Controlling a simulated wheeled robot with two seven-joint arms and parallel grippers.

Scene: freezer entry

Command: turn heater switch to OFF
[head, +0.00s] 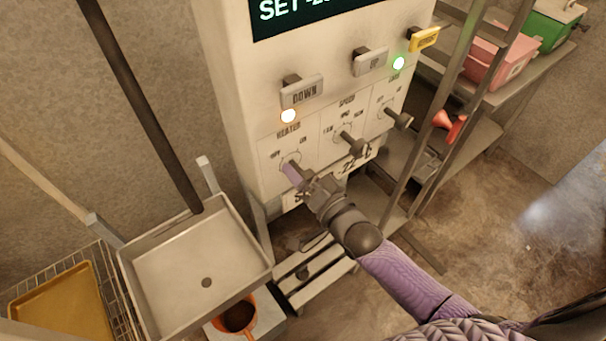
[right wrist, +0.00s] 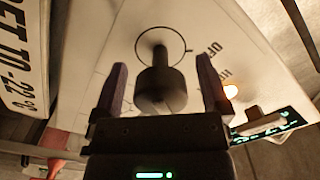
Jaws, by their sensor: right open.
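The heater switch (right wrist: 158,92) is a dark lever with a thick cylindrical end, coming out of a ringed mount on the white control panel (head: 232,90). My right gripper (right wrist: 162,68) is open, with one purple finger on each side of the lever in the right wrist view; I see no clear contact. In the head view my right gripper (head: 291,171) is at the panel under the HEATER label and hides most of the switch. OFF is printed left of the switch and ON right. Which way the lever points I cannot tell. My left gripper is not in view.
Two more levers, the middle one (head: 355,146) and the right one (head: 399,118), stick out beside the heater switch. Above are the DOWN button (head: 302,91), UP button (head: 370,62) and a yellow button (head: 424,39).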

